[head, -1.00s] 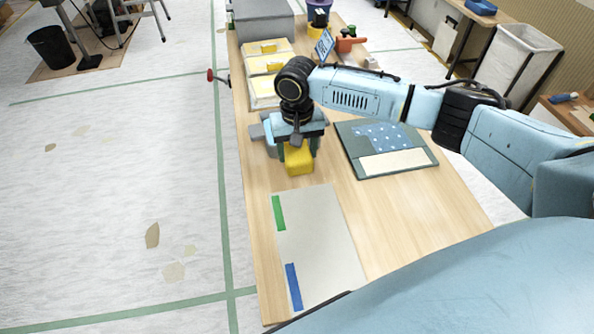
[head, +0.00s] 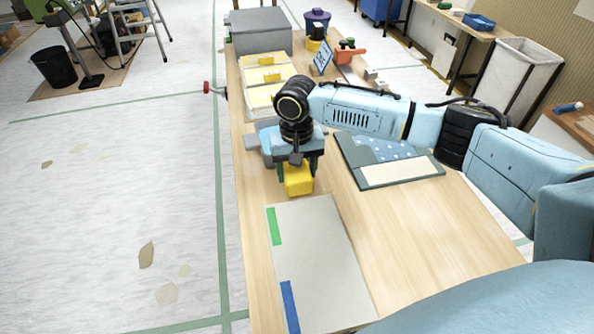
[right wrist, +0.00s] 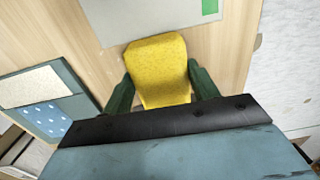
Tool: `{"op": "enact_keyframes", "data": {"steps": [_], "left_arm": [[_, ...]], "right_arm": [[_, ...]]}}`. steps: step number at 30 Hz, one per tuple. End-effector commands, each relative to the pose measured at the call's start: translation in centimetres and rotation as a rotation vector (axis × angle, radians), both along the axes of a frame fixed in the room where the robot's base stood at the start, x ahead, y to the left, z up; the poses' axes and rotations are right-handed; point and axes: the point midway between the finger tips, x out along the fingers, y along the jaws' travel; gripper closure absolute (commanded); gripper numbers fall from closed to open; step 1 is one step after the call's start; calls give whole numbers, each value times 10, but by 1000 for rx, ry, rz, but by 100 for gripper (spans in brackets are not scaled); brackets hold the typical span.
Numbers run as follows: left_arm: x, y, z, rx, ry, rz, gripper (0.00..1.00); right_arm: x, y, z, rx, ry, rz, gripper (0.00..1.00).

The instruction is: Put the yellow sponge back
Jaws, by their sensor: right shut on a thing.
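The yellow sponge (head: 299,179) is between the fingers of my right gripper (head: 297,172), above the wooden table. In the right wrist view the sponge (right wrist: 158,68) sits between the two dark green fingers of my right gripper (right wrist: 160,88), which is shut on it. A blue-grey tray (head: 268,146) lies behind the gripper and is partly hidden by it. My left gripper is not in view.
A grey board (head: 318,262) with green and blue tape strips lies in front of the sponge. A green mat (head: 350,160) with dotted paper is to the right. Yellow-white boxes (head: 266,77) and a grey case (head: 260,30) stand behind. Bare wood (head: 420,235) shows at the right front.

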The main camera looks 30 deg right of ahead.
Motion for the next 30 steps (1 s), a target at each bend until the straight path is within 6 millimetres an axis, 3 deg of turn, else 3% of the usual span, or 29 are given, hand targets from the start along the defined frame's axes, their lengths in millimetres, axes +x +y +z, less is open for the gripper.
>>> {"op": "enact_keyframes", "data": {"steps": [1,11,12,16,26,30], "left_arm": [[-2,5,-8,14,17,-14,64],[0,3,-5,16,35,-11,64],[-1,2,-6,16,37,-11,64],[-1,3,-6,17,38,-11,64],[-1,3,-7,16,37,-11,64],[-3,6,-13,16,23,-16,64]], "right_arm": [[0,0,-8,0,1,-1,65],[0,0,-19,0,1,-1,65],[0,0,-19,0,0,0,37],[0,0,-19,0,0,0,20],[0,0,-17,0,-1,0,19],[1,0,-7,-1,-3,0,19]]}}
